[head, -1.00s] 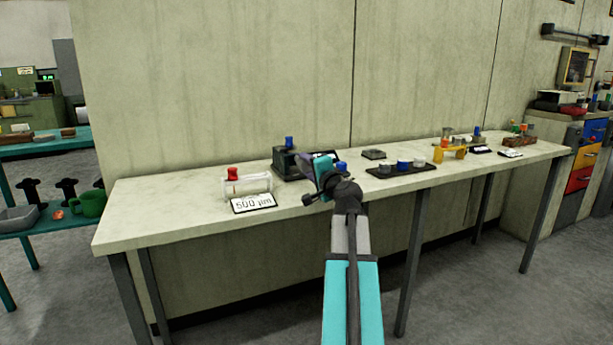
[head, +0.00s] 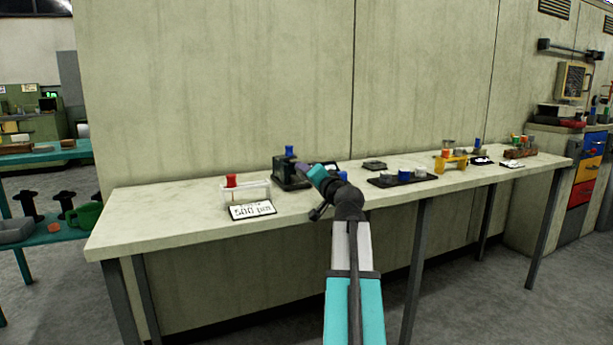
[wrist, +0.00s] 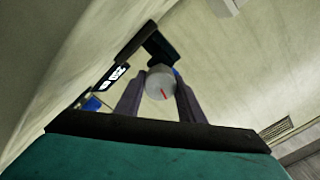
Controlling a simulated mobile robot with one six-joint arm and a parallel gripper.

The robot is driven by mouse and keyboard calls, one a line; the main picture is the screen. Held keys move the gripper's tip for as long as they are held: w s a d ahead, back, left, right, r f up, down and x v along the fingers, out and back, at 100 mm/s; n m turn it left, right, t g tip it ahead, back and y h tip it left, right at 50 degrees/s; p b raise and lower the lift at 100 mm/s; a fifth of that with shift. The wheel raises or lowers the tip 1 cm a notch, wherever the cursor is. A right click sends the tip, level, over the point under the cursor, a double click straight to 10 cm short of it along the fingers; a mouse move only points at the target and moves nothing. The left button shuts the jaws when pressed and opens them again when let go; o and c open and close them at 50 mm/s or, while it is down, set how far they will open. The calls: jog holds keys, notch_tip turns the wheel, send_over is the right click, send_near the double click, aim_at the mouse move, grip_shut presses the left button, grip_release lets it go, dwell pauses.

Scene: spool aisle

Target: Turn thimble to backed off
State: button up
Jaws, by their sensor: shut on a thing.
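The thimble (wrist: 160,82) is a round, pale grey knob with a red mark on its face, seen in the wrist view. My gripper (wrist: 158,92) has one dark finger on each side of the thimble and is shut on it. A dark body shows behind the thimble. In the head view my gripper (head: 314,172) is at the dark instrument (head: 290,175) with a blue top on the bench, and my arm hides the thimble. A dark display (wrist: 115,74) with white figures, which seem to read 250, shows left of the thimble.
The pale bench (head: 150,212) runs along the wall. A clear stand (head: 258,190) with a red top and a "500 µm" card (head: 252,210) are left of my gripper. A dark tray (head: 385,181) with small cups and a yellow stand (head: 450,163) are to the right.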

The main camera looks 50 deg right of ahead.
jog(key=o, duration=1)
jog(key=shift+o, duration=0.2)
jog(key=shift+s, duration=0.1)
jog(key=shift+p+v, duration=1.35)
jog(key=shift+v, duration=4)
jog(key=shift+b+v, duration=1.45)
jog(key=shift+b, duration=0.2)
